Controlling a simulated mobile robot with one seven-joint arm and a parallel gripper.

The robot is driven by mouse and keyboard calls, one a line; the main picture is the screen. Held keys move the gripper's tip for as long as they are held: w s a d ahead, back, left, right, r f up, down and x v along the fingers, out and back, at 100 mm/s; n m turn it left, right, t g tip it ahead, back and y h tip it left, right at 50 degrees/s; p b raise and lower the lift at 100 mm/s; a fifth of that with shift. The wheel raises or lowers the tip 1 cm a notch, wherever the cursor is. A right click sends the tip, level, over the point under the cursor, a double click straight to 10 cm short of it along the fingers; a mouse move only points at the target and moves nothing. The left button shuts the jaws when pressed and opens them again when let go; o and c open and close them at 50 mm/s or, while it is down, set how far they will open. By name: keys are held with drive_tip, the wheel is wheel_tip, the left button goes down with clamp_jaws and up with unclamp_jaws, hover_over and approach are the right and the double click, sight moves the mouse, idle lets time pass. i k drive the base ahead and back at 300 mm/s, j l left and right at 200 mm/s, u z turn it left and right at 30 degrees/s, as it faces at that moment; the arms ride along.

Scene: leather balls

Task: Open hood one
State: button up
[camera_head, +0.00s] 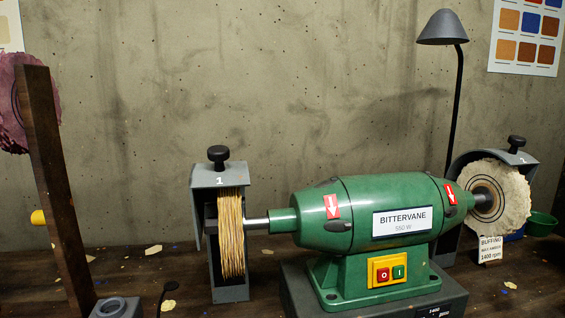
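Hood one is the grey metal hood (207,179) marked "1", on the left end of the green bench grinder (345,215). It has a black knob (218,156) on top and sits over a tan, bristly wheel (231,235). The hood's top covers the wheel, and the wheel's front shows below it. My gripper is not in view.
A second grey hood (497,158) with a black knob stands over a pale buffing wheel (495,195) at right. A dark lamp (443,28) rises behind the grinder. A wooden post (57,190) stands at left. Scraps lie on the bench.

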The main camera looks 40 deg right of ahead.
sight(205, 179)
drive_tip(key=z, duration=0.6)
drive_tip(key=j+z, duration=0.15)
drive_tip(key=j, duration=0.15)
drive_tip(key=k, duration=0.05)
